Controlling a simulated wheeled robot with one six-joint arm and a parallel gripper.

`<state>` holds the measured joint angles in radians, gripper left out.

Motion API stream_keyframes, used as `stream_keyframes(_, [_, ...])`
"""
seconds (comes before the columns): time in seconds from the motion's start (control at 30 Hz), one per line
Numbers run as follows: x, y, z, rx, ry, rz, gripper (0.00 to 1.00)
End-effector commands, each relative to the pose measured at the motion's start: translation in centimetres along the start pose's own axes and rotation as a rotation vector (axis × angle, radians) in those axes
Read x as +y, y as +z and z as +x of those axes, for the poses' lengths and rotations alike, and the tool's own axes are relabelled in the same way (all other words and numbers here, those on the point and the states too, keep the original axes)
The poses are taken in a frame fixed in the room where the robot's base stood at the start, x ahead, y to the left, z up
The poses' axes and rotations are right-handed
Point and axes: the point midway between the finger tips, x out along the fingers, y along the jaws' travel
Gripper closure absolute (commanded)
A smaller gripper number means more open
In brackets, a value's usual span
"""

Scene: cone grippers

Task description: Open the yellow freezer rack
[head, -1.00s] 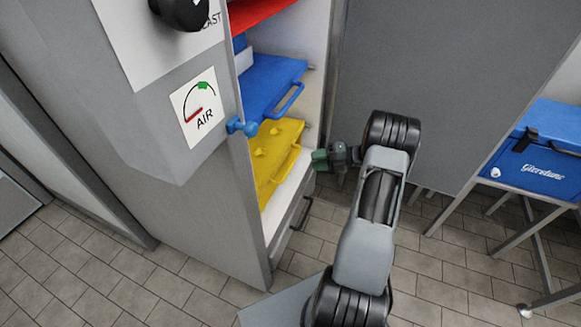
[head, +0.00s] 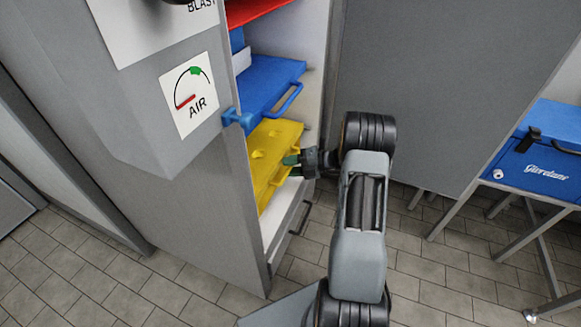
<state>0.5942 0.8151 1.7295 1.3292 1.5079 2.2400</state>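The yellow freezer rack (head: 270,150) is a yellow shelf with a bar handle on its right-hand edge, inside the open grey freezer, below a blue rack (head: 270,82). My gripper (head: 292,166) is at the rack's right edge, beside the handle, and comes in from the right. Its green fingertips look apart, one above the other. My gripper hides part of the handle, so I cannot tell whether the fingers touch it.
A red rack (head: 252,10) is at the top. A light drawer with a dark handle (head: 300,218) lies below the yellow rack. The grey freezer door (head: 430,90) stands open behind my arm. A blue box (head: 548,150) on a metal stand is at the right.

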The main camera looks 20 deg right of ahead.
Motion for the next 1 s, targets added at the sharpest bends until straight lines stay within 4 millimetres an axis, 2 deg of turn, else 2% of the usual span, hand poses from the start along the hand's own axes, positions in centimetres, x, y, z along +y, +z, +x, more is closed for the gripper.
stream_keyframes(0.07, [0.0,0.0,-0.01,0.0,0.0,0.0,0.66])
stream_keyframes(0.4, [-0.01,-0.01,-0.02,0.0,0.0,0.0,0.99])
stream_keyframes(0.83, [0.01,-0.02,-0.11,0.0,0.0,0.0,1.0])
stream_keyframes(1.0, [0.05,-0.21,-0.87,0.003,0.0,0.0,1.0])
